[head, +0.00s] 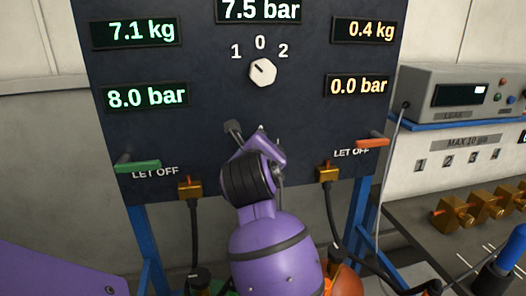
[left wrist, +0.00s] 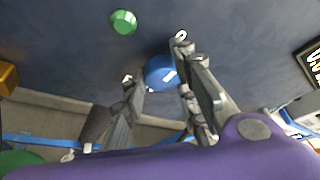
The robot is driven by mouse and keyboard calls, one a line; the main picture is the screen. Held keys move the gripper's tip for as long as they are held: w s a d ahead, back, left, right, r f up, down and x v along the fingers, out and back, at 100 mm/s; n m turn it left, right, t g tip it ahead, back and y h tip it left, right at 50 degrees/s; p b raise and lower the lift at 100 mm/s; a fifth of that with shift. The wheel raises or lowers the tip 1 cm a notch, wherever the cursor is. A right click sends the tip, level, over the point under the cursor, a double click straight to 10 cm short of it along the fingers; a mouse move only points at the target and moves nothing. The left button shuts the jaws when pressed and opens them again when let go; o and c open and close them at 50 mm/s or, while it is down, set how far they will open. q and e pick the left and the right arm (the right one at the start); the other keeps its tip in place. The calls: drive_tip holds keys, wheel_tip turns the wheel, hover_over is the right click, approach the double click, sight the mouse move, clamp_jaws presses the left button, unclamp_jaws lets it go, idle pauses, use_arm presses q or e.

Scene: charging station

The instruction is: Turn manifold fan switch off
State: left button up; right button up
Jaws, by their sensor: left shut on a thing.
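A blue round knob with a white mark (left wrist: 154,75) sits on the dark panel (head: 205,60) between the fingers of my left gripper (left wrist: 154,60), which is shut on it. In the head view my left gripper (head: 254,143) is at the panel's lower middle, and my wrist hides the blue knob. A green round knob or lamp (left wrist: 123,22) shows near it in the left wrist view. A white selector knob (head: 262,71), marked 1, 0 and 2, is above my gripper; its dark line points up and left, towards 1. My right gripper is not in view.
A green lever (head: 137,166) and an orange lever (head: 372,142) stick out at the panel's lower sides, near LET OFF labels. Brass fittings (head: 190,188) with black hoses hang below. A grey instrument (head: 465,93) and several brass valves (head: 453,213) are at the right.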

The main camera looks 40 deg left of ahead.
use_arm(q)
drive_tip(key=shift+s+a+f, duration=0.2)
drive_tip(key=shift+f, duration=0.2)
drive_tip(key=o, duration=0.8)
drive_tip(key=shift+o, duration=1.1)
drive_tip(key=shift+s, duration=0.1)
drive_tip(key=shift+r, duration=0.1)
drive_tip(key=shift+r, duration=0.1)
drive_tip(key=shift+w+d+r, duration=0.1)
drive_tip(key=shift+w, duration=0.1)
